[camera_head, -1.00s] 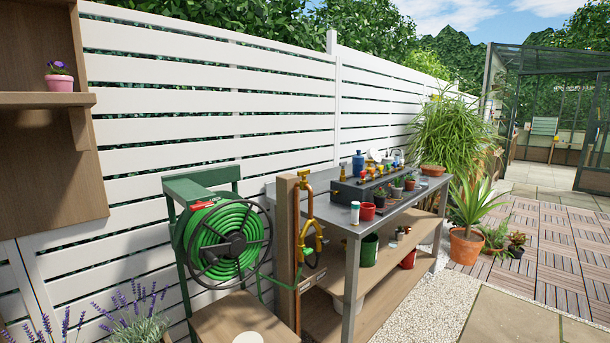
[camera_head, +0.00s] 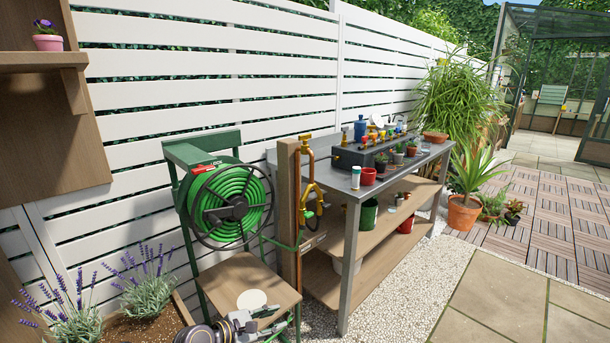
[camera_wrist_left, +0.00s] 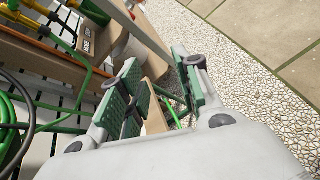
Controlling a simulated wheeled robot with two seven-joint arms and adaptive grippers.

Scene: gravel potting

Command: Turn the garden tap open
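The garden tap is on a copper pipe (camera_head: 310,170) fixed to a wooden post (camera_head: 289,200). Brass fittings (camera_head: 305,140) sit at the top, and a yellow, loop-shaped part (camera_head: 318,196) sits lower. My left gripper (camera_head: 272,320) is at the bottom edge of the head view, low in front of the post and apart from the tap. In the left wrist view my left gripper (camera_wrist_left: 160,92) has its green-padded fingers spread with nothing held between them. Yellow parts (camera_wrist_left: 12,8) show at that view's top left corner. My right gripper is out of view.
A green hose reel (camera_head: 232,205) stands left of the post, with a wooden shelf (camera_head: 245,285) below it. A potting bench (camera_head: 352,215) with pots stands just right of the post. Lavender (camera_head: 150,285) grows at lower left. Gravel (camera_head: 400,300) in front is clear.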

